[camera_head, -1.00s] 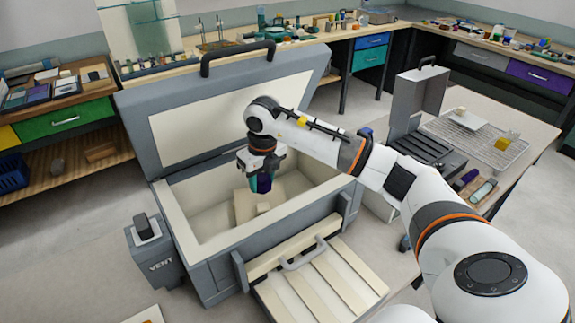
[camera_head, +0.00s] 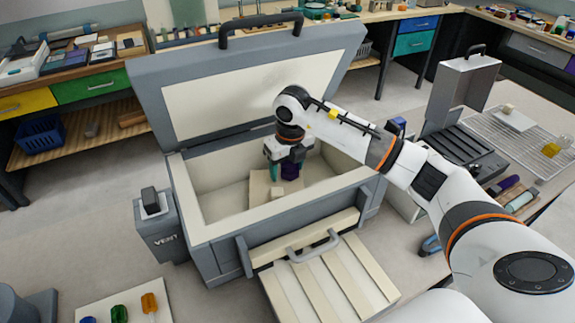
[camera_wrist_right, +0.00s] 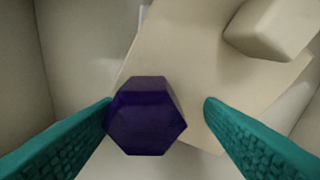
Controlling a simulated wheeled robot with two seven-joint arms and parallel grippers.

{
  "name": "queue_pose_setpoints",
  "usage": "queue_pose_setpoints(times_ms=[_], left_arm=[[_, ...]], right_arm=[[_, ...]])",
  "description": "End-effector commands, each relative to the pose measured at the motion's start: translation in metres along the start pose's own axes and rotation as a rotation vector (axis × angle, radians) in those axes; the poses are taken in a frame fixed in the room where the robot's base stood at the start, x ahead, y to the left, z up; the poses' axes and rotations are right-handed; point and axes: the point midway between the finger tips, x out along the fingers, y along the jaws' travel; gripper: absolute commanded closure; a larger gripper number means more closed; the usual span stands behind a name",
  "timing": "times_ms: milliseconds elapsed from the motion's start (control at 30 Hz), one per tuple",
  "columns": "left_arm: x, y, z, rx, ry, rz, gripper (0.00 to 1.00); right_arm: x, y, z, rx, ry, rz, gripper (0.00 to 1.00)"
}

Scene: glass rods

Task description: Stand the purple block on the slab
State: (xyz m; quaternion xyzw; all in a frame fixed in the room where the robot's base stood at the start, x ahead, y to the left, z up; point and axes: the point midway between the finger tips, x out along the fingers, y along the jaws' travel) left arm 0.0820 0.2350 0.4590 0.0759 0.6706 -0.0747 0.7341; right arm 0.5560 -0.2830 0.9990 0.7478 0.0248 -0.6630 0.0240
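The purple block (camera_head: 290,172) is a dark hexagonal piece inside the grey chest, at the beige slab (camera_head: 260,190). In the right wrist view the block (camera_wrist_right: 146,118) shows a hexagonal face, over the near part of the slab (camera_wrist_right: 185,55). My right gripper (camera_head: 284,166) reaches down into the chest with its teal fingers on either side of the block. The fingers are open: a gap shows at the right finger, while the left finger is close to or touching the block. The block's underside is hidden. My left gripper is not in view.
A small cream block (camera_head: 277,193) sits on the slab beside the purple block. The chest walls (camera_head: 215,228) surround the slab closely, and its lid (camera_head: 150,90) stands open behind. A vent box (camera_head: 162,235) is at the chest's left.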

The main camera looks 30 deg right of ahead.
Motion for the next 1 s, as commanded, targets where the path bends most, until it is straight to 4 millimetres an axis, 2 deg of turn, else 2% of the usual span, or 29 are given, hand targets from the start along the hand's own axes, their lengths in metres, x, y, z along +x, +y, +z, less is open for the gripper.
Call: queue_pose_setpoints(times_ms=[167,267,700,833,1000], left_arm=[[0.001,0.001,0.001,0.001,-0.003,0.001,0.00],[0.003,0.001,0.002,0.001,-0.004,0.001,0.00],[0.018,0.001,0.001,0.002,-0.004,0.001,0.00],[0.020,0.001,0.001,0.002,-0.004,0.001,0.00],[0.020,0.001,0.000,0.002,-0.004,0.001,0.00]], right_arm=[[-0.002,0.000,0.000,0.000,0.001,0.000,0.38],[-0.012,0.001,-0.001,0.001,0.003,0.000,0.38],[-0.098,0.000,-0.001,0.001,0.005,0.001,0.38],[-0.113,0.000,-0.001,0.000,0.003,0.000,0.38],[-0.120,0.000,0.000,0.000,0.000,0.000,0.38]])
